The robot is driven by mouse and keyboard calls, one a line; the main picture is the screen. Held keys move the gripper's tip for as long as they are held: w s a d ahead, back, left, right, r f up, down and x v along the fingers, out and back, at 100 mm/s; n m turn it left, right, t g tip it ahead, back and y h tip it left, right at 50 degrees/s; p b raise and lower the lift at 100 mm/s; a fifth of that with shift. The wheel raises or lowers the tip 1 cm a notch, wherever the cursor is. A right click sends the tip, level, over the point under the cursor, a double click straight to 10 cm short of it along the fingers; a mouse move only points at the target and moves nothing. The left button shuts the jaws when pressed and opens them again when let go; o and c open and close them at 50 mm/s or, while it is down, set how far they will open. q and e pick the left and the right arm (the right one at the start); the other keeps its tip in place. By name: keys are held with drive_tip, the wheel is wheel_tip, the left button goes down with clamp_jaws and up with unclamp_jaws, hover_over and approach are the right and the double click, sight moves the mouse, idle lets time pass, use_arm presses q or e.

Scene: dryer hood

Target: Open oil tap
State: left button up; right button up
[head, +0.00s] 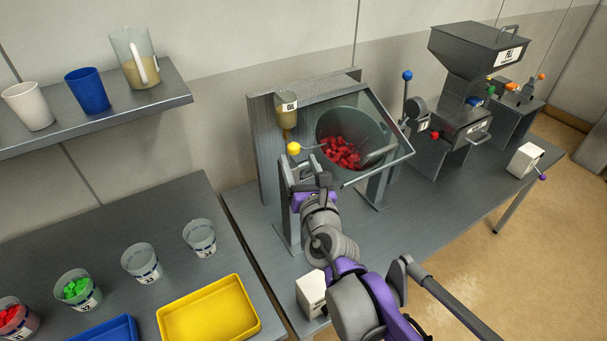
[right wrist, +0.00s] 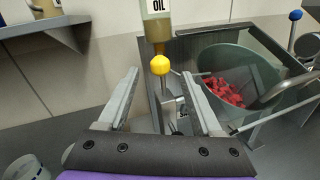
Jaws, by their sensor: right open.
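The oil container (head: 286,110), labelled OIL, is mounted on the left side of the grey dryer hood; its lower part also shows in the right wrist view (right wrist: 156,22). Below it is the oil tap's yellow ball knob (head: 293,148), which stands upright on a thin metal stem. In the right wrist view the yellow knob (right wrist: 160,65) lies between the lines of the two fingers, beyond their tips. My right gripper (head: 301,166) is open and empty, just below and in front of the knob. I see no contact with it. My left gripper is not in view.
A tilted drum (head: 327,126) with red pieces sits behind a clear panel, right of the tap. The pill machine (head: 466,60) stands further right. A shelf with cups (head: 87,90) is at upper left. A yellow tray (head: 208,312) and several buckets are on the left table.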

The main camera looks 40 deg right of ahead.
drive_tip(key=shift+v, duration=1.75)
